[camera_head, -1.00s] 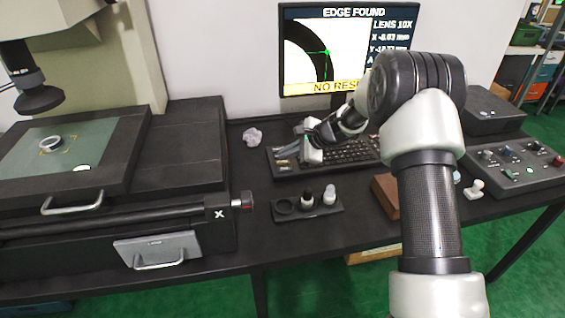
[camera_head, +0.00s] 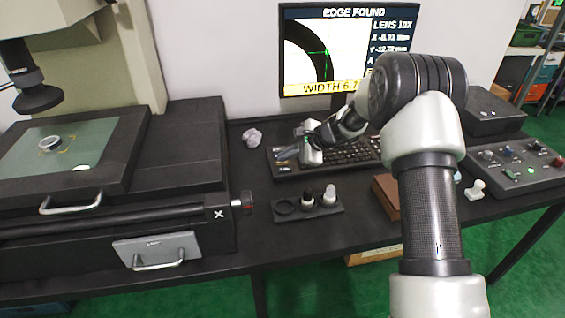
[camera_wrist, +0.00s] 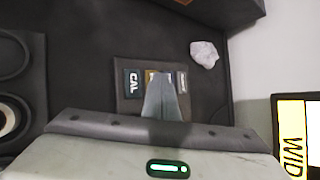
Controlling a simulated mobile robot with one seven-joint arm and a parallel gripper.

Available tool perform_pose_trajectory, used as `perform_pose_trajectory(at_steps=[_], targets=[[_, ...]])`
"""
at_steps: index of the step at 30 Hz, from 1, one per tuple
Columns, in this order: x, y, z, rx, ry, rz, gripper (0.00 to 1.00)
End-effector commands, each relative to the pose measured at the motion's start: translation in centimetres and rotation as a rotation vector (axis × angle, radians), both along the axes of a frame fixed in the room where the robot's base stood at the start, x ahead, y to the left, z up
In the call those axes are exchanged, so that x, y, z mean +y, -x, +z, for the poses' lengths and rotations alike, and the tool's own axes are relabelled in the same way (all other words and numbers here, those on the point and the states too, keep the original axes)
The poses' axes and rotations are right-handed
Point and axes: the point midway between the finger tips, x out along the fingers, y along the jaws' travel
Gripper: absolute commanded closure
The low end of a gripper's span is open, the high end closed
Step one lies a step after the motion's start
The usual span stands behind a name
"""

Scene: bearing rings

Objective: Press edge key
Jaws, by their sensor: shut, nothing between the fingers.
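The keyboard (camera_head: 345,158) lies on the dark bench below the monitor (camera_head: 322,58). My gripper (camera_head: 281,156) is shut and empty over this row. The monitor reads EDGE FOUND, with a yellow WIDTH line partly hidden by my arm.
A crumpled pale lump (camera_head: 252,137) lies left of the keyboard. The measuring stage (camera_head: 215,150) fills the left, a control box (camera_head: 520,172) the right. A brown block (camera_head: 386,196) sits near my arm.

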Motion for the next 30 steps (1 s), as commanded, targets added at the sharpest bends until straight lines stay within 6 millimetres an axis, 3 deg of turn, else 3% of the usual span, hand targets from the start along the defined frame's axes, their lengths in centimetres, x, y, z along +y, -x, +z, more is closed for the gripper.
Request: perform_pose_trajectory(at_steps=[9,20,30], targets=[[0.0,0.0,1.4,0.000,0.000,0.000,1.00],[0.0,0.0,1.6,0.000,0.000,0.000,1.00],[0.0,0.0,4.7,0.000,0.000,0.000,1.00]])
